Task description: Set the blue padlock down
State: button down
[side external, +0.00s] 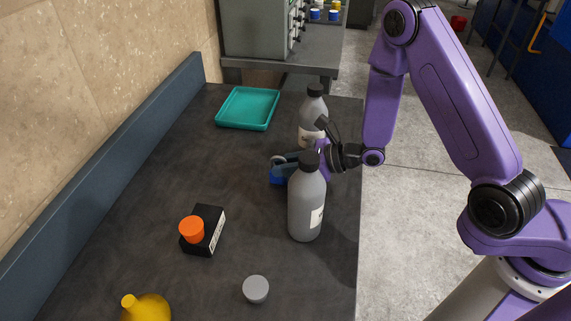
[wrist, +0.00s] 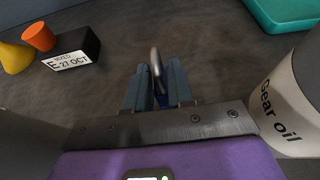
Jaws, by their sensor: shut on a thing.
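The blue padlock (side external: 276,178) is between the fingers of my gripper (side external: 288,167), close to the dark table top; I cannot tell whether it touches it. In the wrist view the grey shackle of the padlock (wrist: 155,62) sticks out past the fingertips, and a little blue body shows between the fingers of my gripper (wrist: 158,88). My gripper is shut on the padlock. The near grey bottle partly hides the gripper in the side view.
A grey bottle (side external: 306,205) stands in front of my gripper and another grey bottle (side external: 312,112) behind it. A teal tray (side external: 222,123) lies at the back. A black box (side external: 210,236), an orange object (side external: 192,229), a grey disc (side external: 256,289) and a yellow funnel-like object (side external: 148,308) are nearer. The table's left-middle is clear.

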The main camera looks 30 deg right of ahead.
jog(key=c, duration=1)
grip_release()
jog(key=shift+s+d+r, duration=0.1)
jog(key=shift+d+r, duration=0.05)
jog(key=shift+v, duration=5.85)
